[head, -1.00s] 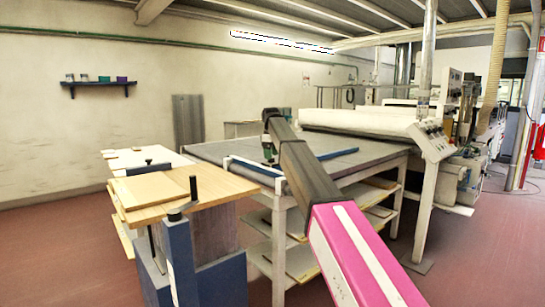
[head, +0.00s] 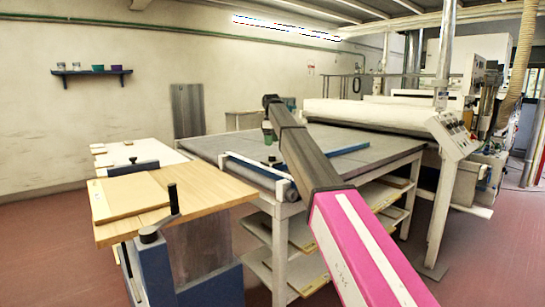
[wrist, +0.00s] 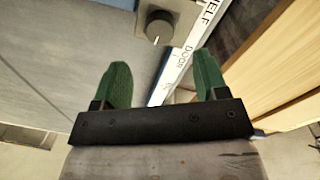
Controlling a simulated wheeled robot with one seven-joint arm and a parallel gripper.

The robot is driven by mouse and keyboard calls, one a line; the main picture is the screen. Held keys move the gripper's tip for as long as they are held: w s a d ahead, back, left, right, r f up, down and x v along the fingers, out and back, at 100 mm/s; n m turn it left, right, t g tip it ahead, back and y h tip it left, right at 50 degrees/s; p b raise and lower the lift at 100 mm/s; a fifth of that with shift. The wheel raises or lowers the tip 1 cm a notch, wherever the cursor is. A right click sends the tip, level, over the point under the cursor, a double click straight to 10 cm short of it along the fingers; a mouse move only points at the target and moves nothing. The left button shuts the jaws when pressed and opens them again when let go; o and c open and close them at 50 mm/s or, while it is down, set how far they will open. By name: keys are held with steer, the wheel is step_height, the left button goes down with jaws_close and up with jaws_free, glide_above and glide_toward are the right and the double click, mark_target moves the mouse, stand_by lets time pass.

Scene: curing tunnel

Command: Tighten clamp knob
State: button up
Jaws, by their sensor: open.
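A round black knob (wrist: 158,27) with a pale pointer line sits on a grey plate (wrist: 183,12) at the top of the wrist view. My gripper (wrist: 162,62) has two green fingers spread apart with nothing between them. The knob is beyond the fingertips, apart from them and slightly left of their midline. In the head view my gripper (head: 268,132) is over the grey table, partly hidden by my own arm. A black crank (head: 160,220) with an upright handle shows on the blue stand at the near left.
A white strip (wrist: 172,75) lettered "DOOR" and "SHELF" runs beside the plate. A wooden board (head: 130,196) lies on the wooden top at left. The grey table (head: 215,146) carries blue rails (head: 335,153). A white machine (head: 385,117) stands behind at right.

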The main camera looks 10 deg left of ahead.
mark_target(272, 158)
steer(key=f, duration=0.8)
steer(key=shift+w, duration=0.2)
steer(key=c, duration=0.9)
